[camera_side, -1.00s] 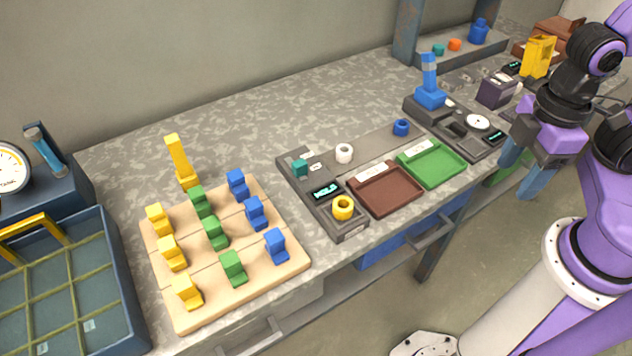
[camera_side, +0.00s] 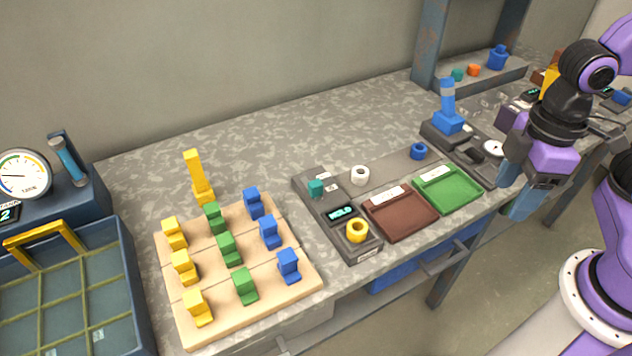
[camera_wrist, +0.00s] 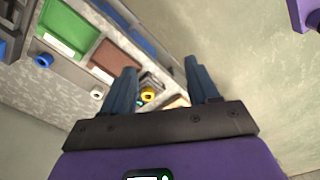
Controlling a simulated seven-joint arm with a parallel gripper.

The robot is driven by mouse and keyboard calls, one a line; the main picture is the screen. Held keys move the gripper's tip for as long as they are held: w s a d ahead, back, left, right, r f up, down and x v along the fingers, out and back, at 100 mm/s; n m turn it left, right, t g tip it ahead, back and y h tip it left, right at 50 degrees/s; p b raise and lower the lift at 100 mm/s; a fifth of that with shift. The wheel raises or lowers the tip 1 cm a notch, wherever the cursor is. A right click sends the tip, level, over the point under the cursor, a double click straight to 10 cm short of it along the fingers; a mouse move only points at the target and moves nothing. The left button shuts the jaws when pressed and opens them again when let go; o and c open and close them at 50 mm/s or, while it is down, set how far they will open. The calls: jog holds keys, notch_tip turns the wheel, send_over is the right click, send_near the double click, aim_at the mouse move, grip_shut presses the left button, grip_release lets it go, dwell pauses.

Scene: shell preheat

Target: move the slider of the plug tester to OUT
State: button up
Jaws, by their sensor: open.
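The dark unit (camera_side: 325,207) with a lit display, which looks like the plug tester, stands mid-bench. A teal block (camera_side: 316,188) on its far end may be its slider; I cannot read an OUT mark. A yellow ring (camera_side: 357,230) sits on its near end. My gripper (camera_side: 513,200) is open and empty at the bench's front, right of the green tray, apart from the tester. In the wrist view my fingers (camera_wrist: 160,70) are spread, and the yellow ring (camera_wrist: 148,95) shows between them. The teal block is not clear there.
A brown tray (camera_side: 400,232) and a green tray (camera_side: 472,205) lie right of the tester. A white ring (camera_side: 360,175) and a blue ring (camera_side: 418,151) stand behind them. A blue-handled device (camera_side: 449,125) is at right. A board of coloured blocks (camera_side: 310,285) lies at left.

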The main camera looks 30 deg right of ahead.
jog(key=w+a+r+m, duration=0.1)
jog(key=w+a+m, duration=0.2)
jog(key=w+a, duration=0.4)
jog(key=w+a+m, duration=0.3)
jog(key=w+a, duration=0.1)
jog(key=w, duration=0.5)
jog(key=m, duration=0.5)
send_near(315, 183)
notch_tip(315, 183, down, 10)
jog(key=shift+w+a+f, duration=0.1)
